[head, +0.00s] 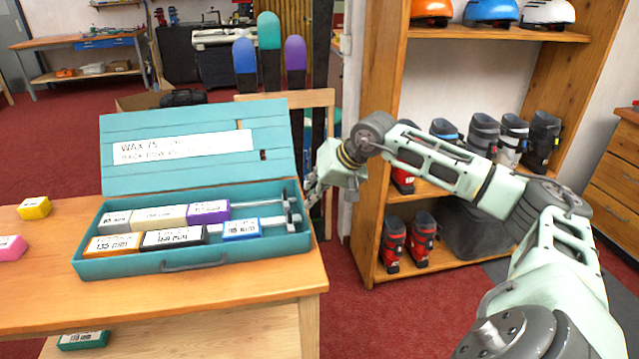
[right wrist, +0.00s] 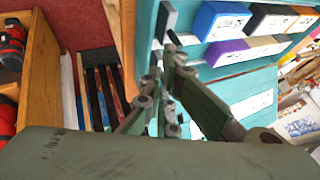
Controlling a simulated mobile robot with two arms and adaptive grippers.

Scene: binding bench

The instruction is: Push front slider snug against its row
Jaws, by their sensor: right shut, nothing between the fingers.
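An open teal wax box (head: 190,262) stands on the bench with two rows of blocks. The front row has an orange block (head: 113,245), a white-labelled dark block (head: 173,237) and, past a gap, a blue block (head: 241,229). The front slider (head: 292,222) is a grey plate on a metal rod near the right wall, apart from the blue block. The rear slider (head: 286,199) stands right of the purple block (head: 209,212). My right gripper (head: 310,192) is shut and empty by the box's right end; its fingers show in the right wrist view (right wrist: 170,60). My left gripper is out of view.
The raised lid (head: 200,175) stands behind the rows. A yellow block (head: 34,208) and a pink block (head: 11,247) lie on the bench left of the box. A boot shelf (head: 385,275) stands right of the bench, behind my right arm.

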